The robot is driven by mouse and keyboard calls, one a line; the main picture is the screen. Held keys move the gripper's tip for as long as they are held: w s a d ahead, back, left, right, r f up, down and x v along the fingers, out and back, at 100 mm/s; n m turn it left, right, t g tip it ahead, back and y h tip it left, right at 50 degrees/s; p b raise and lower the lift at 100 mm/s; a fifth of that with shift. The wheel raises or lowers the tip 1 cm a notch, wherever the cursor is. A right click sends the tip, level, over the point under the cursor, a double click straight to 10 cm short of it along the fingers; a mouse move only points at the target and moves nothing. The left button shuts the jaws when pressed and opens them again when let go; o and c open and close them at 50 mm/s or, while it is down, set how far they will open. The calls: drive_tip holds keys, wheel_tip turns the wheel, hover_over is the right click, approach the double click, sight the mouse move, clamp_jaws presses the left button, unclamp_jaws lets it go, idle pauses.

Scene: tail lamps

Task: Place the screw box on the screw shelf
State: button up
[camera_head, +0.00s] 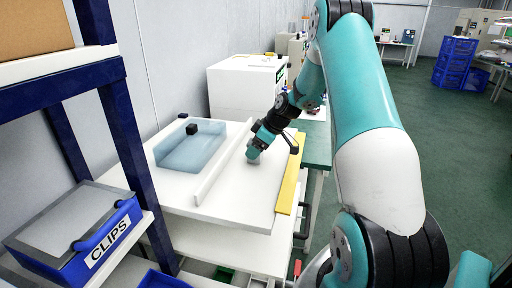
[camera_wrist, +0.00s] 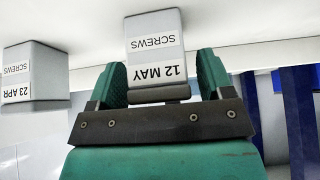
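A grey-white screw box (camera_wrist: 153,38) labelled "12 MAY SCREWS" appears upside down in the wrist view, against a white surface. A dark bar, perhaps its handle, shows at its near end. My gripper (camera_wrist: 160,82) has its two green fingers apart, one on each side of this near end. A narrow gap shows on the right; contact on the left is unclear. A second screw box (camera_wrist: 34,76), labelled "23 APR SCREWS", is to the left. In the head view my gripper (camera_head: 254,152) is low over the white worktop, and the boxes are not clearly seen. No shelf labelled for screws is visible.
A blue-posted rack (camera_head: 125,125) at left holds a blue CLIPS box (camera_head: 75,235) and a cardboard box (camera_head: 35,28) above. The white worktop (camera_head: 235,205) has a raised divider (camera_head: 222,165), a pale blue tray (camera_head: 190,152) and a yellow edge strip (camera_head: 290,180).

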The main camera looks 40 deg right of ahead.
drive_tip(key=shift+r, duration=0.25)
drive_tip(key=shift+s+d+r, duration=0.15)
drive_tip(key=b+v, duration=0.4)
drive_tip(key=v, duration=0.7)
drive_tip(key=s+a+r+g+y, duration=0.1)
drive_tip(key=s+a+r+g, duration=0.1)
drive_tip(key=a, duration=1.2)
drive_tip(key=s+a+r+g+y, duration=0.1)
drive_tip(key=s+a+r, duration=0.15)
drive_tip(key=a, duration=1.25)
drive_tip(key=s+a+f+g, duration=0.1)
drive_tip(key=s+a, duration=0.4)
drive_tip(key=s, duration=0.4)
drive_tip(key=s+a+f+n+g+h, duration=0.1)
drive_tip(key=s+a+f, duration=0.1)
drive_tip(key=s+a, duration=0.4)
drive_tip(key=s, duration=0.3)
drive_tip(key=shift+s+a+g, duration=0.3)
drive_tip(key=shift+s+g, duration=0.05)
drive_tip(key=shift+g, duration=0.05)
